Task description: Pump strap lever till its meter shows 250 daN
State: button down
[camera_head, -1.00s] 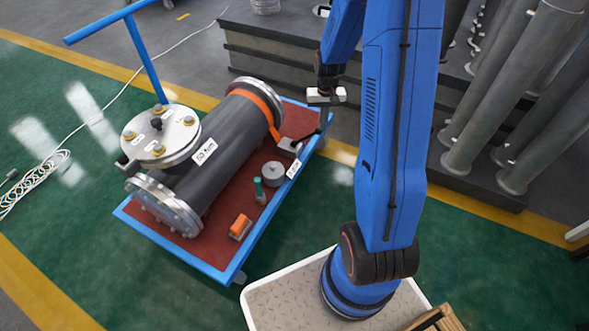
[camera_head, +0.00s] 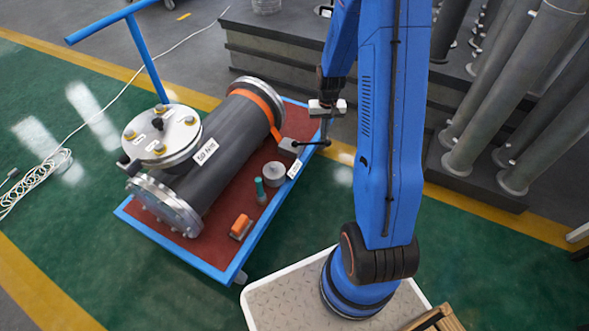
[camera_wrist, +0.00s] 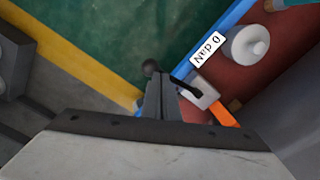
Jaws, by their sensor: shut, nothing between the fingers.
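The orange strap (camera_head: 262,103) runs over the grey flanged shell and down to a small grey ratchet (camera_head: 287,147) at the cart's edge. The dark strap lever (camera_head: 312,143) points outward from the ratchet, about level. The lever's knob (camera_wrist: 151,67) shows in the wrist view. The meter label (camera_wrist: 207,47) reads 0 daN there; it is small in the head view (camera_head: 294,169). My gripper (camera_head: 326,137) is shut and empty, pointing down at the lever's outer end. In the wrist view its fingertips (camera_wrist: 160,82) overlap the lever near the knob; contact cannot be told.
The shell (camera_head: 220,135) lies on a red-topped blue cart (camera_head: 230,268). A round grey piece (camera_head: 274,173), a green-topped object (camera_head: 260,190) and an orange block (camera_head: 241,226) sit along its near edge. Grey pipes (camera_head: 490,100) stand at right.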

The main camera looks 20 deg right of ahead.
jog(key=shift+s+d+f, duration=0.25)
jog(key=shift+s+f, duration=0.05)
jog(key=shift+f, duration=0.4)
jog(key=shift+s+d+f, duration=0.25)
jog(key=shift+f, duration=0.4)
notch_tip(320, 180, up, 12)
dwell(1.4)
jog(key=w+f, duration=0.1)
jog(key=a+f, duration=0.1)
jog(key=f, duration=0.1)
jog(key=shift+w+a, duration=0.2)
jog(key=shift+w, duration=0.2)
jog(key=shift+f, duration=0.15)
